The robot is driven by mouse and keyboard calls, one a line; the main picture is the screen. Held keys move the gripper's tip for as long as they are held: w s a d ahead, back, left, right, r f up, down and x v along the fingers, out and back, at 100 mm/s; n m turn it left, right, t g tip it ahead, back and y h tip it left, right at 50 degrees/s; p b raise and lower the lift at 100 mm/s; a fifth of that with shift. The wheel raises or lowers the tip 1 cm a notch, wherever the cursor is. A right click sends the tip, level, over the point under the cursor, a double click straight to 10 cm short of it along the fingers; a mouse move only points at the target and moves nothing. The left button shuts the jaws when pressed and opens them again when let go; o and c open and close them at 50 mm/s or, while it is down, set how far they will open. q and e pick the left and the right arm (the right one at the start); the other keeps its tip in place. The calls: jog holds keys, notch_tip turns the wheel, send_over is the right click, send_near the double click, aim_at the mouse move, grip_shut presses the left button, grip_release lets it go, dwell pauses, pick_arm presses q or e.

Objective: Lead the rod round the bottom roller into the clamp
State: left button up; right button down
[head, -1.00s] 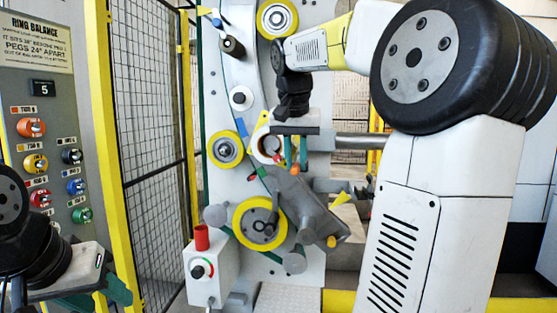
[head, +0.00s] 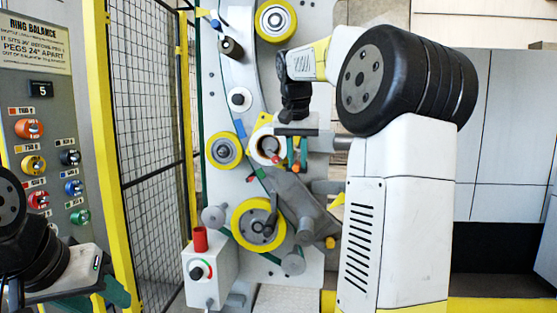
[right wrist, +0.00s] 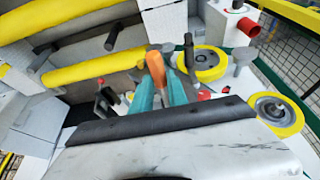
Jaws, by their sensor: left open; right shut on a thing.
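My right gripper (head: 297,166) has teal fingers closed on a short orange piece, likely the rod (right wrist: 157,62); its remaining length is hard to follow. The gripper hangs in front of the machine panel, above and right of the bottom roller. The bottom roller (head: 240,227) is a yellow ring with a grey hub; it also shows in the right wrist view (right wrist: 214,71), beyond the fingertips. A grey sloping arm (head: 312,212) with a yellow knob covers the panel right of it. I cannot make out which part is the clamp. My left gripper (head: 118,292) is open and empty at lower left.
A smaller yellow roller (head: 212,151) and another at the top (head: 275,20) are on the panel. A wire fence (head: 146,130) and a control cabinet (head: 45,130) stand left.

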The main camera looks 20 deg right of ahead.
jog(key=shift+w+d+f, duration=0.2)
jog(key=shift+w+d, duration=0.55)
jog(key=shift+w, duration=0.65)
jog(key=shift+w+d+f, duration=0.15)
jog(key=shift+w+d, duration=0.55)
jog(key=shift+w, duration=0.75)
jog(key=shift+w+d+f, duration=0.2)
jog(key=shift+w+d, duration=0.55)
jog(key=shift+w, duration=0.65)
jog(key=shift+r, duration=0.2)
jog(key=d, duration=0.1)
jog(key=s+d, duration=0.1)
jog(key=d, duration=0.1)
jog(key=shift+s+d, duration=0.2)
jog(key=shift+s, duration=0.15)
jog(key=shift+f, duration=0.1)
notch_tip(320, 180, down, 8)
